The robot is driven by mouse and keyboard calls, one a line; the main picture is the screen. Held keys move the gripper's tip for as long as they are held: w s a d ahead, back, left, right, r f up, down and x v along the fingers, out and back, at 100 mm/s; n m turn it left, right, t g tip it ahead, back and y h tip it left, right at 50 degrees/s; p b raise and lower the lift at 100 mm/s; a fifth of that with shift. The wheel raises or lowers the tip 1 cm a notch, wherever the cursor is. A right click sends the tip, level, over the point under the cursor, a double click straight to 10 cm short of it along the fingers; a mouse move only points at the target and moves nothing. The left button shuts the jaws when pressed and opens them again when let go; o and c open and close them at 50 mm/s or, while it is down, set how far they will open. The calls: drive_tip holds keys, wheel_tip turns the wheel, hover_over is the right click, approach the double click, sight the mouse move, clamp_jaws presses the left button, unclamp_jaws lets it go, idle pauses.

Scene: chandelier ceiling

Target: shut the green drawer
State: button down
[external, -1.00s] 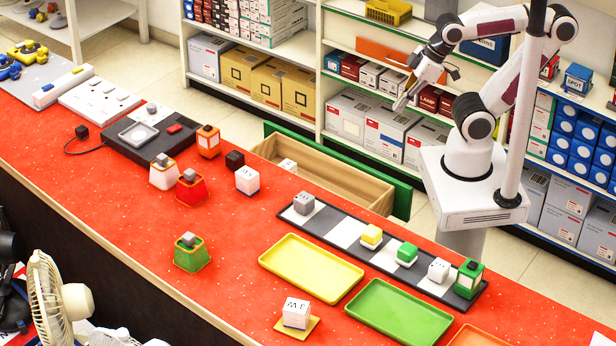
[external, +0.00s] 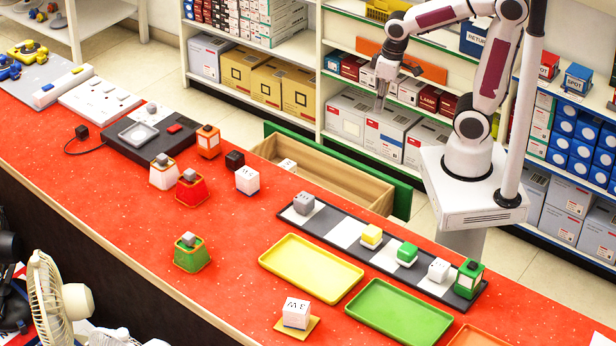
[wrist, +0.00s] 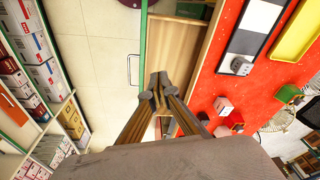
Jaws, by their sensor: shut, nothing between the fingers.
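The green drawer (external: 400,196) stands open, pulled out from the back side of the red counter. Its wooden box (external: 330,184) shows, with a white block (external: 288,165) inside at the left end. The green front faces the shelves. In the wrist view the green front (wrist: 144,35) runs up the middle with a pale handle (wrist: 132,69) on its outer side. My gripper (external: 379,108) is shut and empty, pointing down, in the air behind the drawer in the external view. In the wrist view the fingertips (wrist: 158,78) overlap the drawer, apart from it as far as I can tell.
The red counter (external: 230,230) holds blocks, a dark strip with white squares (external: 345,232), a yellow tray (external: 310,268) and a green tray (external: 400,312). Shelves with boxes (external: 345,115) stand behind. Bare floor (wrist: 105,60) lies between drawer and shelves.

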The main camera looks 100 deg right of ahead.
sight(320, 146)
drive_tip(key=w+d+f+m+y, duration=0.1)
drive_tip(key=w+d+f+m, duration=0.2)
drive_tip(key=d+f+m, duration=0.4)
drive_tip(key=w+d+f+m+t+y, duration=0.1)
drive_tip(key=w+d+f+m, duration=0.1)
drive_tip(key=d+f+m, duration=0.5)
drive_tip(key=w+d+f+m+y, duration=0.1)
drive_tip(key=w+d+f+m, duration=0.2)
drive_tip(key=d+f+m, duration=0.4)
drive_tip(key=d, duration=0.8)
drive_tip(key=shift+w+f+m, duration=0.3)
drive_tip(key=shift+m, duration=0.1)
drive_tip(key=shift+w+a+f, duration=0.9)
drive_tip(key=shift+f, duration=0.65)
drive_tip(key=shift+w+a+f, duration=0.9)
drive_tip(key=shift+w+f, duration=0.05)
drive_tip(key=shift+f, duration=0.55)
drive_tip(key=shift+w+a+f, duration=0.9)
drive_tip(key=shift+f, duration=0.65)
